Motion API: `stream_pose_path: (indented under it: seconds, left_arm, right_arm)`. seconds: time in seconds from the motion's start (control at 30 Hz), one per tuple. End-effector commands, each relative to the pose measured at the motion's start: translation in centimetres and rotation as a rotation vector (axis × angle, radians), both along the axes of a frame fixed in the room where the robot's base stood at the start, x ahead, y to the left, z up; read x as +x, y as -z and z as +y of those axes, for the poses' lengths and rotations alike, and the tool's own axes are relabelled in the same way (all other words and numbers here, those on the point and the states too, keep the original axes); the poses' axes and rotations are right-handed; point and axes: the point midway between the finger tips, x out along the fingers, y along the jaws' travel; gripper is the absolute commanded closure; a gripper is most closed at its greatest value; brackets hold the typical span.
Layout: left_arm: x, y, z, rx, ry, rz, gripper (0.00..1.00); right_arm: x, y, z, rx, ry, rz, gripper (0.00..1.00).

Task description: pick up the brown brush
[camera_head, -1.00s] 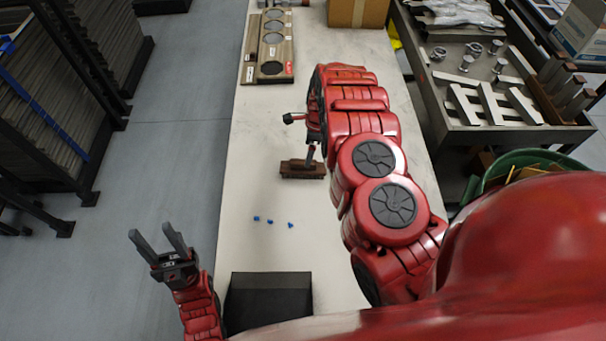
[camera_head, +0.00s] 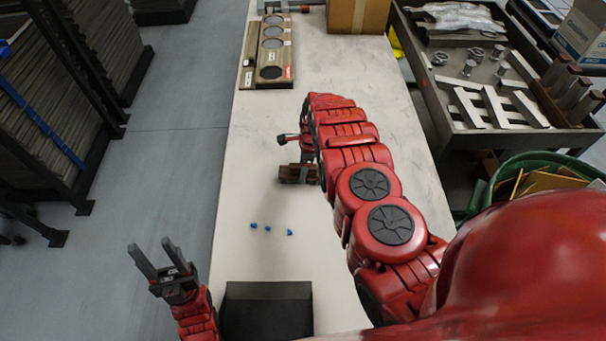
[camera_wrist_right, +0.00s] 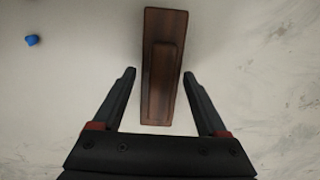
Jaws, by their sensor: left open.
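The brown brush (camera_head: 290,174) lies on the pale worktop, partly hidden by my right arm in the head view. In the right wrist view the brush (camera_wrist_right: 164,60) is a long dark-brown wooden block, seen from above. My right gripper (camera_wrist_right: 159,74) is open, with one fingertip on each side of the brush's near half. A gap shows between each finger and the brush in that view. My left gripper (camera_head: 150,246) is open and empty, off the worktop's left edge over the floor.
Several small blue bits (camera_head: 268,228) lie on the worktop nearer me. A black box (camera_head: 267,303) stands at its near end. A wooden board with round recesses (camera_head: 260,72) and a cardboard box (camera_head: 357,14) are at the far end. A metal cart (camera_head: 448,112) stands on the right.

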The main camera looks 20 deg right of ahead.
Motion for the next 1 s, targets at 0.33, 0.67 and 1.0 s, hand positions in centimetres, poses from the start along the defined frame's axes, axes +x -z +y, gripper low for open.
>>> stream_pose_path:
  seconds: [0.33, 0.67, 1.0]
  left_arm:
    - [0.0, 0.0, 0.0, 0.000, 0.000, 0.000, 0.50]
    - [0.0, 0.0, 0.0, 0.000, 0.000, 0.000, 0.50]
    - [0.0, 0.9, 0.0, 0.000, 0.000, 0.000, 0.50]
  right_arm:
    - [0.0, 0.0, 0.0, 0.000, 0.000, 0.000, 0.89]
    - [0.0, 0.0, 0.0, 0.000, 0.000, 0.000, 1.00]
    - [0.1, -1.5, 0.1, 0.001, 0.000, 0.000, 1.00]
